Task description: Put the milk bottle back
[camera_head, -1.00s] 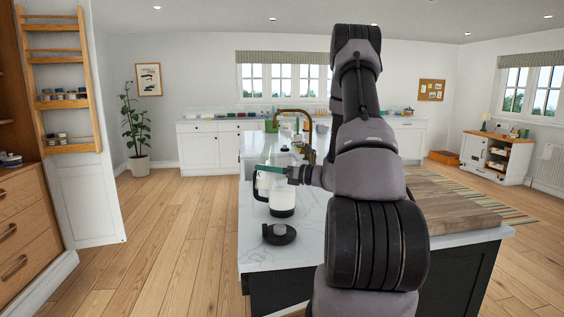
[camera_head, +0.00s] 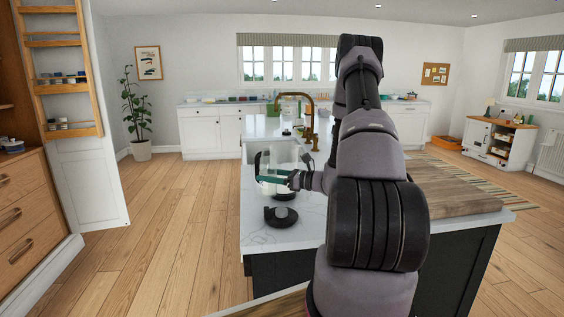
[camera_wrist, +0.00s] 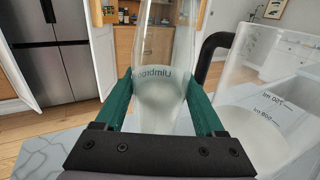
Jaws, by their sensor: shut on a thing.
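The milk bottle is a clear glass bottle with dark lettering and white milk in its lower part. In the wrist view the bottle (camera_wrist: 160,92) stands upright between the two green fingers of my gripper (camera_wrist: 160,105), which is shut on it. In the head view my gripper (camera_head: 274,178) is over the near left part of the island, and the bottle (camera_head: 268,188) shows small and pale at the fingers. I cannot tell whether its base touches the worktop. A door rack (camera_head: 68,130) with several small jars hangs on the open door at left.
A clear measuring jug (camera_wrist: 255,95) with a black handle stands close to the right of the bottle. A black round base (camera_head: 281,216) sits on the pale island worktop (camera_head: 260,238). A brass tap (camera_head: 308,115) is behind. The wooden floor (camera_head: 180,215) at left is clear.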

